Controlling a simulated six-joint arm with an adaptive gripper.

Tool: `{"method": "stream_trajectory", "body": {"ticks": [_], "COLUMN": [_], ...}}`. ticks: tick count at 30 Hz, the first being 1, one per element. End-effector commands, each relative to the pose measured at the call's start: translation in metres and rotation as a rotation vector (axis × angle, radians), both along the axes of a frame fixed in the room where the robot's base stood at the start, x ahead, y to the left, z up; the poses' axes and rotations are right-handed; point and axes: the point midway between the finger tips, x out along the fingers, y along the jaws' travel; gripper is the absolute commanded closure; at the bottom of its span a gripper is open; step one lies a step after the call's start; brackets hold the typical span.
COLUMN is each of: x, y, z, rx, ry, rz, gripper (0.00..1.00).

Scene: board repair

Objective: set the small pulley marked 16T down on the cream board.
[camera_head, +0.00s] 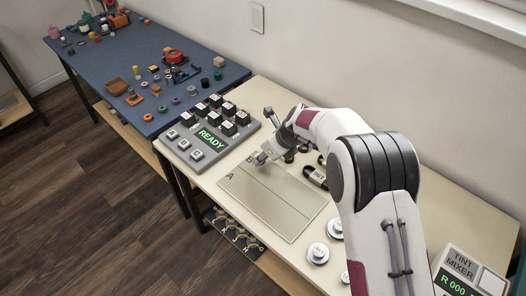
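The cream board (285,212) lies flat on the pale table, with a line along it and a letter A near its left end. No pulley shows on its visible part. My gripper (260,160) is over the board's far left edge, pointing down. Its fingers are too small to tell whether they are open or hold anything. White round pulley-like pieces stand right of the board: one (318,253) near the front, one (336,229) behind it, and one (345,277) partly hidden by my arm. Their marks are too small to read, so I cannot tell which is 16T.
A grey keypad (211,141) with a green READY display stands left of the board. A dark labelled cylinder (315,177) and small dark pieces (290,156) lie behind the board. A tint mixer box (462,270) is at front right. A blue table (115,75) holds many small items.

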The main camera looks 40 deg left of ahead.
Motion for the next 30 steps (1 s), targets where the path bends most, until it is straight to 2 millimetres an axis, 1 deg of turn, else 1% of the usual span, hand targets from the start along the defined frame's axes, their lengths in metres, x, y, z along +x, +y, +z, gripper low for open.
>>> {"method": "stream_trajectory", "body": {"ticks": [3, 12, 30], "x": [0.000, 0.000, 0.000], "y": [0.000, 0.000, 0.000], "z": [-0.010, -0.022, -0.024], "rx": [-0.001, 0.000, 0.000], "ry": [0.000, 0.000, -0.001], "rz": [0.000, 0.000, 0.000], "gripper": [0.94, 0.94, 0.94]}}
